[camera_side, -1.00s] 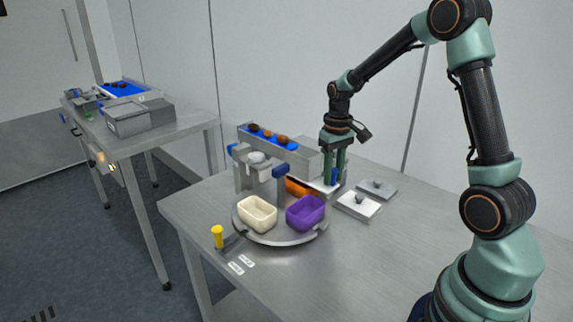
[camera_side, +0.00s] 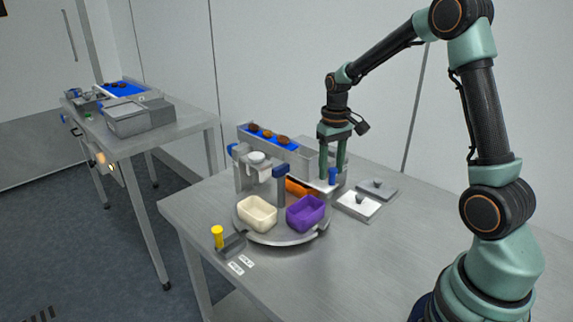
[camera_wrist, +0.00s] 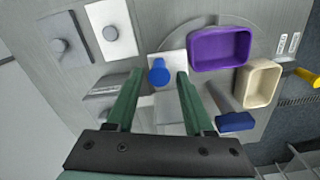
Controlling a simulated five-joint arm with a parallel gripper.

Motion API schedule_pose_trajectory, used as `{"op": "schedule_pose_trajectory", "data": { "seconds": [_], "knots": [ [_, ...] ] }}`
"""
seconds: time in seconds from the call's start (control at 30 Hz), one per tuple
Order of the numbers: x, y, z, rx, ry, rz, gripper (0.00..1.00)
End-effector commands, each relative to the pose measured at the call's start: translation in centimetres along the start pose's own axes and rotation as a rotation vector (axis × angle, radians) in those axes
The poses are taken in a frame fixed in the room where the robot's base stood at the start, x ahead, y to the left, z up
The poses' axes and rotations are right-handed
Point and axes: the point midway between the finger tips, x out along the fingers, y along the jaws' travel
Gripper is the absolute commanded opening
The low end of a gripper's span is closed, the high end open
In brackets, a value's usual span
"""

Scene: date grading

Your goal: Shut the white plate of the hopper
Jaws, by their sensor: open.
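The white plate (camera_side: 322,187) with its upright blue knob (camera_side: 332,175) lies low at the right end of the grey hopper (camera_side: 309,161). In the wrist view the blue knob (camera_wrist: 158,72) stands on the white plate (camera_wrist: 178,58), ahead of my fingers. My gripper (camera_side: 332,171) points down with its two green fingers apart, one on each side of the knob. In the wrist view my gripper (camera_wrist: 160,76) is open and the knob shows between the fingertips. Whether a finger touches the knob I cannot tell. Part of the plate's edge is hidden.
A round turntable (camera_side: 283,239) in front carries a cream bin (camera_side: 257,214), a purple bin (camera_side: 306,213) and an orange bin (camera_side: 298,187). Two knobbed plates (camera_side: 358,206) (camera_side: 377,189) lie to the right. A blue-topped post (camera_side: 281,171) stands close left.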

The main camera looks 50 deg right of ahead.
Motion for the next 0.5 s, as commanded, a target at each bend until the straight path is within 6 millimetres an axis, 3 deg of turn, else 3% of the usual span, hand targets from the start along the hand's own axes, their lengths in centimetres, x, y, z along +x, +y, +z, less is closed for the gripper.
{"op": "schedule_pose_trajectory", "data": {
  "seconds": [0.3,0.5],
  "knots": [
    [-6.6,0.0,-0.1,0.000,0.008,0.001,0.53],
    [-9.4,0.0,-0.1,-0.001,0.006,0.001,0.53]
  ]
}}
